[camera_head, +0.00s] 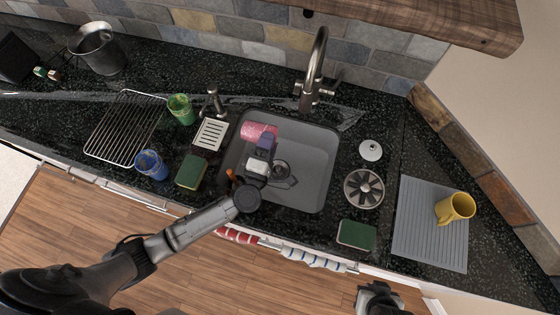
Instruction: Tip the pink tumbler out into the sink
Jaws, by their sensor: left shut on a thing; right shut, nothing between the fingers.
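The pink tumbler (258,131) lies tipped on its side over the left back part of the grey sink (310,168). My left gripper (263,146) is shut on the tumbler, reaching over the sink from the front left. The gripper hides part of the tumbler, and I cannot tell whether anything is inside it. My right gripper (376,292) is shut and empty at the bottom edge, in front of the counter.
A tap (314,70) stands behind the sink. Left are a green tumbler (181,109), a blue tumbler (151,165), a wire rack (124,128) and a sponge (191,172). Right are a strainer (364,188), another sponge (356,235) and a yellow mug (455,208) on a grey mat (428,250).

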